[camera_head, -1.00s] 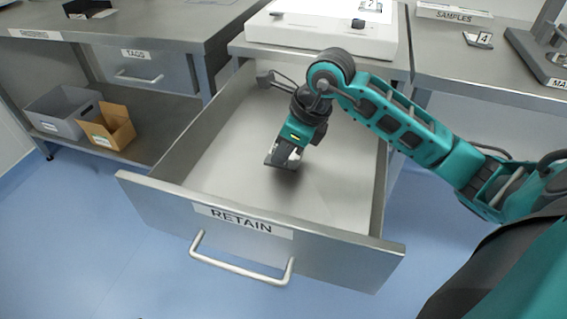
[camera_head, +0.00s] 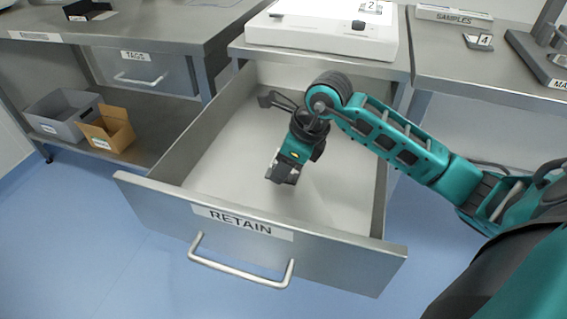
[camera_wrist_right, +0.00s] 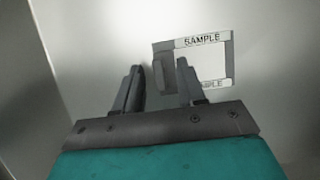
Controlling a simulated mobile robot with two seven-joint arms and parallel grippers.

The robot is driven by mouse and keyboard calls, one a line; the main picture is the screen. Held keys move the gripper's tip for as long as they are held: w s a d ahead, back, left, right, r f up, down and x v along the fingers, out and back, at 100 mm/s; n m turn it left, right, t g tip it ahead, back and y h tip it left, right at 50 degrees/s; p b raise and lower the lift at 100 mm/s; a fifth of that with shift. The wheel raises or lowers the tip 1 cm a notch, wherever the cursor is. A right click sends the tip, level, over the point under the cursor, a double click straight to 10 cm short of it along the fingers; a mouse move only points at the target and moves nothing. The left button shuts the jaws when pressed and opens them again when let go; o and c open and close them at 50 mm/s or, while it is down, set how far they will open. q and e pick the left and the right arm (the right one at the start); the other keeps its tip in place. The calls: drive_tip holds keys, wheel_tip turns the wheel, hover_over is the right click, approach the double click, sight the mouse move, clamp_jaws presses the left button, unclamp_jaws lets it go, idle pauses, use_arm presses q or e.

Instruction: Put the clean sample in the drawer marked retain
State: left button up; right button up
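The drawer marked RETAIN (camera_head: 240,220) is pulled open towards me. My right gripper (camera_head: 283,172) points down inside it, over the drawer floor. In the right wrist view, the fingers of my right gripper (camera_wrist_right: 158,75) stand apart. A sample (camera_wrist_right: 203,63), a pale plate with a grey frame, SAMPLE lettering and a dark grey tab at its left end, lies just past the fingertips and appears to rest on the drawer floor. The tab shows between the fingers with gaps beside it. The right finger covers part of the sample. In the head view the sample is hidden. My left gripper is not in view.
A white device (camera_head: 330,38) stands on the bench behind the drawer, with a numbered piece (camera_head: 371,10) on it. Another numbered piece (camera_head: 478,41) lies near the SAMPLES sign (camera_head: 454,15). A closed TAGS drawer (camera_head: 145,72) and two bins are at left.

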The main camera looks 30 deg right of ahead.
drive_tip(key=shift+r, duration=0.1)
drive_tip(key=shift+d+r, duration=0.1)
drive_tip(key=shift+r, duration=0.15)
drive_tip(key=p+v, duration=0.2)
drive_tip(key=v, duration=0.9)
drive_tip(key=shift+r, duration=0.25)
drive_tip(key=shift+s, duration=0.1)
